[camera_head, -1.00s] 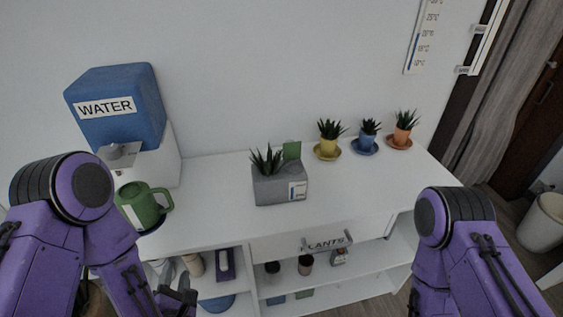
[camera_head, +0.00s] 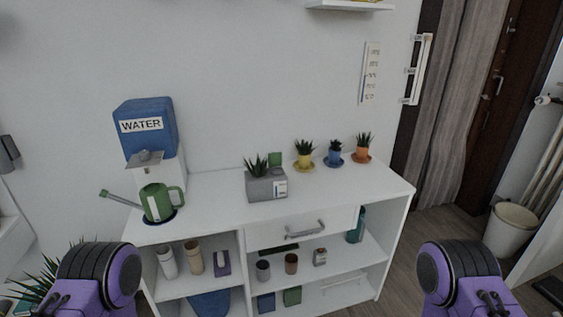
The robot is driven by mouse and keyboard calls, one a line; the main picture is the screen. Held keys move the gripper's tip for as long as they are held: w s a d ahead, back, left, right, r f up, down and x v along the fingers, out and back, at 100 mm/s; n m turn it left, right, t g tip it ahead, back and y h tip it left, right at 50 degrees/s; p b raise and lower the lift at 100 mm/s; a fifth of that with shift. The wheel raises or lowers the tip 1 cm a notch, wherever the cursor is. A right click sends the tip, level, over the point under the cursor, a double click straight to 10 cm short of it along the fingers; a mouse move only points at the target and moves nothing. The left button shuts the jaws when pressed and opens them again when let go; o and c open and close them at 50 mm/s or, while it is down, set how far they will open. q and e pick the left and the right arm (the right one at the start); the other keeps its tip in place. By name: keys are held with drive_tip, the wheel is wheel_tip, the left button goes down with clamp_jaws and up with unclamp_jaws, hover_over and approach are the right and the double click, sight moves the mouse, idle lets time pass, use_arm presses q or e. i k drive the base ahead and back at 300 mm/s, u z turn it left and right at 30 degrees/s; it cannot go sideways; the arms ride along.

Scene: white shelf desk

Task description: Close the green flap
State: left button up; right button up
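A small green square piece, which looks like the green flap (camera_head: 275,159), stands up at the back right of the grey planter box (camera_head: 266,188) on the white shelf desk. A spiky plant (camera_head: 256,166) grows from the box beside it, and a small label is on the box's front. I cannot tell how the flap is joined to the box. Only purple arm links of mine show at the bottom left and bottom right. Both of my grippers are out of view, and nothing of mine touches the planter.
A blue water dispenser (camera_head: 146,127) and a green watering can (camera_head: 160,201) stand at the desk's left. Small yellow (camera_head: 304,161), blue (camera_head: 334,158) and orange (camera_head: 362,155) plant pots stand at the back right. Shelves below hold cups and boxes.

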sight(276, 160)
drive_tip(key=z, duration=1.55)
drive_tip(key=i, duration=1.3)
drive_tip(key=u, duration=1.6)
